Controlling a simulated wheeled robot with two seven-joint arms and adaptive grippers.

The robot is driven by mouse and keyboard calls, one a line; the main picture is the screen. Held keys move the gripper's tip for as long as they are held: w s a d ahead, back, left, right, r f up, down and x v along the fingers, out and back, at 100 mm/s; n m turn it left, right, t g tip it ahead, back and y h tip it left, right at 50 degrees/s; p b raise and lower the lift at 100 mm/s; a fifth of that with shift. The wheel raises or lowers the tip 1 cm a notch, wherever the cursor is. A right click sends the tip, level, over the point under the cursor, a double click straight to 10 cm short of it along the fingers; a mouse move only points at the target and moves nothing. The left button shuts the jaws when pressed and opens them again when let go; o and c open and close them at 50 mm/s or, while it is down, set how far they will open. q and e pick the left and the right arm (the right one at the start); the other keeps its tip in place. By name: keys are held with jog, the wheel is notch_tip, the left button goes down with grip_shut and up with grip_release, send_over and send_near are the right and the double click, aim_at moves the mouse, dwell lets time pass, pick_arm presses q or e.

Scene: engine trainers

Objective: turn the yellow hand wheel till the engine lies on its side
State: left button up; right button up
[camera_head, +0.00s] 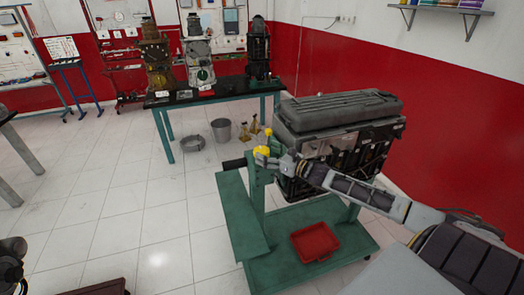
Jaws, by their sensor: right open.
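The engine (345,150) is a dark block mounted on a green wheeled stand (238,215). Its grey ribbed cover (340,108) faces up, so it looks upright. The yellow hand wheel (262,151) is small in view, at the left end of the engine near the top of the stand's post. My right gripper (273,161) reaches in from the right, across the front of the engine, and is open at the hand wheel. Its fingers are too small to tell whether they touch the wheel.
A red tray (315,242) lies on the stand's base. Behind stands a table (220,93) with several smaller engine models. A bucket (221,130), a basin (192,143) and yellowish bottles (254,124) are on the floor beneath.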

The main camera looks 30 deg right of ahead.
jog(key=shift+x, duration=1.35)
jog(key=c, duration=1)
